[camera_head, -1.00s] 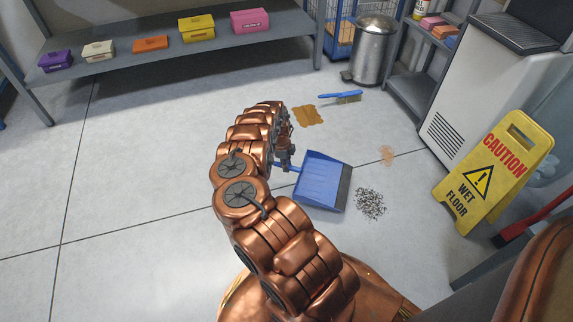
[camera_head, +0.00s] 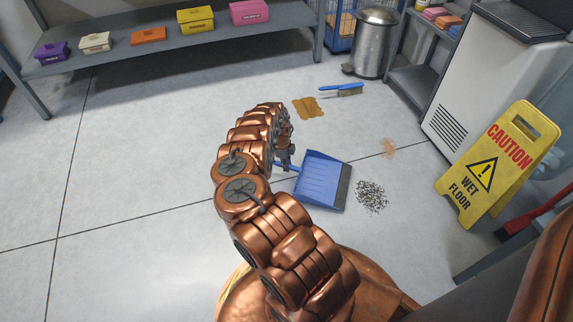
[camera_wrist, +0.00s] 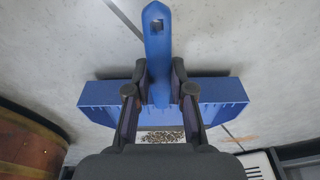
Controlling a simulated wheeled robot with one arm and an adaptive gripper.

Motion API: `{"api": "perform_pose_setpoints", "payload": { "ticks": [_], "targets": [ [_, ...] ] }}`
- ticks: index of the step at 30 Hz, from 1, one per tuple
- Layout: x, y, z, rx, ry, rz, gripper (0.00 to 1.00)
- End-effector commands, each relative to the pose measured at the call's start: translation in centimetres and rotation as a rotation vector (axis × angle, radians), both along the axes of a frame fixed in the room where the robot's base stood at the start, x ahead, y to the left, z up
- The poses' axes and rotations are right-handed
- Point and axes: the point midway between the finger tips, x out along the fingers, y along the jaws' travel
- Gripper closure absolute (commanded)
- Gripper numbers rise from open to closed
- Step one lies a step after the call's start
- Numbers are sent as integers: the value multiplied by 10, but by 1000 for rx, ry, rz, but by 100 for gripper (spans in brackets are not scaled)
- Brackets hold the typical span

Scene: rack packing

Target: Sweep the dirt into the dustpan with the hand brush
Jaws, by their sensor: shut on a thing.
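The blue dustpan (camera_head: 321,182) lies on the floor right of my arm, its dark front edge facing right. My gripper (camera_head: 285,160) is shut on the dustpan's handle, which points left toward it. In the wrist view my gripper's fingers (camera_wrist: 160,88) close on the blue handle, and the dustpan (camera_wrist: 225,97) spreads behind them. A pile of black and grey dirt (camera_head: 371,196) lies just right of the dustpan's edge. The dirt also shows in the wrist view (camera_wrist: 160,137). The hand brush (camera_head: 342,90), with blue handle and tan bristles, lies farther back on the floor.
A brown stain (camera_head: 308,107) lies near the brush, and a fainter patch (camera_head: 388,148) lies right of the dustpan. A yellow wet floor sign (camera_head: 497,165) stands at right. A metal bin (camera_head: 375,42) and a low shelf (camera_head: 180,48) with boxes are at the back. The left floor is clear.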

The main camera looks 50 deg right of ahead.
Motion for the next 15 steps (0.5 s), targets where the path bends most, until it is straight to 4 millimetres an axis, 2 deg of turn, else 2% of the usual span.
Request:
{"api": "perform_pose_setpoints", "payload": {
  "ticks": [15],
  "targets": [
    [0, 0, -6, 0, 1, 0, 100]
  ]
}}
